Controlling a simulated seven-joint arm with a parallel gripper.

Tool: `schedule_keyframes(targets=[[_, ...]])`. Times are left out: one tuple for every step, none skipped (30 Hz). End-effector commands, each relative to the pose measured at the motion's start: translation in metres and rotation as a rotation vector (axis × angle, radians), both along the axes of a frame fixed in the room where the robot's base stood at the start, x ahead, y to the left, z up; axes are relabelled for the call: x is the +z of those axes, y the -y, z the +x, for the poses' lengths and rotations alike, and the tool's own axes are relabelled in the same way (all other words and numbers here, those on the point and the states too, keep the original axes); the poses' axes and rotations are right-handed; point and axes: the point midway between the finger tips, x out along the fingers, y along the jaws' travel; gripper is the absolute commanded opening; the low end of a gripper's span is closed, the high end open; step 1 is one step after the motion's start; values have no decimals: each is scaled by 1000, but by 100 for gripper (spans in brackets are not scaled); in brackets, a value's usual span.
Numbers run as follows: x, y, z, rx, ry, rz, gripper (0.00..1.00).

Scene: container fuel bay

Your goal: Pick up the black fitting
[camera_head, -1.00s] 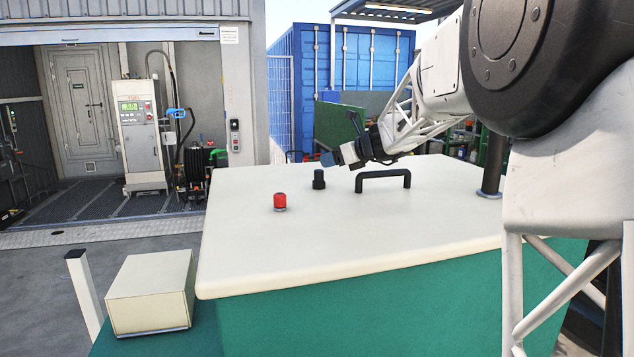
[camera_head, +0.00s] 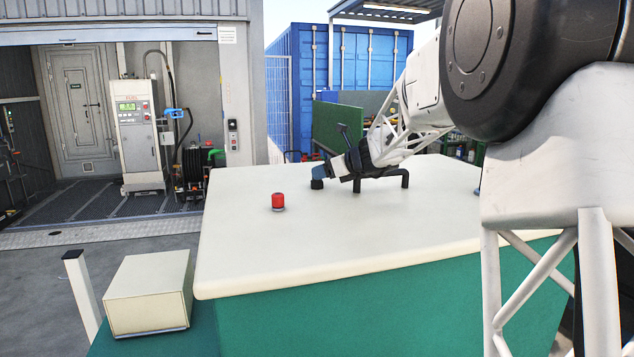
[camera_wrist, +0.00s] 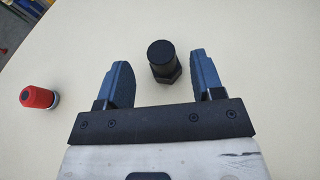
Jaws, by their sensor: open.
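The black fitting (camera_wrist: 162,60) stands on the cream tabletop, a round top above a hexagonal lower part. My gripper is open and empty.
A red fitting (camera_head: 278,201) with a pale base stands to the left, also in the wrist view (camera_wrist: 38,97). A beige box (camera_head: 150,290) is at lower left. The table's front is clear.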

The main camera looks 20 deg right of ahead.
Motion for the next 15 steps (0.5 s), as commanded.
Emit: schedule_keyframes(targets=[[0,-1,1,0,0,0,61],[0,-1,1,0,0,0,61],[0,-1,1,0,0,0,61],[0,-1,1,0,0,0,61],[0,-1,1,0,0,0,61],[0,-1,1,0,0,0,61],[0,-1,1,0,0,0,61],[0,-1,1,0,0,0,61],[-1,-1,1,0,0,0,61],[-1,-1,1,0,0,0,61],[-1,-2,2,1,0,0,61],[-2,-2,3,1,0,0,61],[-2,-3,4,1,0,0,61],[-3,-4,6,2,0,1,61],[-5,-6,8,1,-1,1,61]])
